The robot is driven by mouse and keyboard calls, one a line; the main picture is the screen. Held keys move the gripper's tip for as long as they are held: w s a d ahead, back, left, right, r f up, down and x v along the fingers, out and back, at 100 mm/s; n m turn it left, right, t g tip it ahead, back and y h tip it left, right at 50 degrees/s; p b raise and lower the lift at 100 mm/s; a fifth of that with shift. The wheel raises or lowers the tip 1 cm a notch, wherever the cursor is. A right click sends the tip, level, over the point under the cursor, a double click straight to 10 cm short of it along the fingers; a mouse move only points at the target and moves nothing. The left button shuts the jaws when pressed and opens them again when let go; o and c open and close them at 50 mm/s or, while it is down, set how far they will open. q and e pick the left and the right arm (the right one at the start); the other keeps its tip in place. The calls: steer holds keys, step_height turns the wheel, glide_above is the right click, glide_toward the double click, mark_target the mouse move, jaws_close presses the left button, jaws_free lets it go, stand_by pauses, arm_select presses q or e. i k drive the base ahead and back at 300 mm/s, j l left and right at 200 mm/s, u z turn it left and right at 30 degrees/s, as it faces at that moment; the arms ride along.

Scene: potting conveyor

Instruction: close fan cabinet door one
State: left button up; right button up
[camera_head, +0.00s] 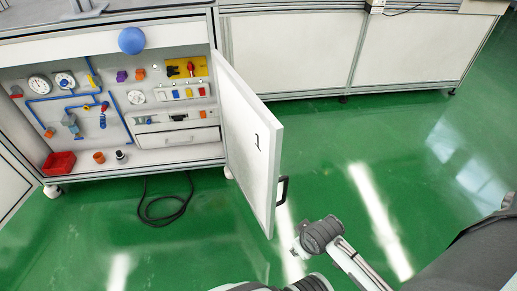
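The fan cabinet door (252,140), a white panel marked with a 1, stands wide open. It is hinged at the right side of the cabinet opening and swings out toward the front. Its dark handle (283,190) is on the right face near the free edge. The open cabinet (110,173) shows its inside. A grey arm joint (322,236) of mine is just right of and below the door's free end, with a gap visible in the picture. More of my arm parts show at the bottom edge. I cannot make out any gripper fingers.
Gauges, blue pipes and a red bin (58,163) are inside the cabinet. A blue ball (131,40) shows at the cabinet's top edge. A black cable (165,207) lies on the green floor. Closed white panels (415,50) stand behind.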

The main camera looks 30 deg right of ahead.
mark_target(253, 137)
steer(key=l+u, duration=0.25)
steer(key=l, duration=0.9)
steer(key=i+l+u, duration=0.15)
steer(key=l, duration=0.75)
steer(key=k, duration=0.1)
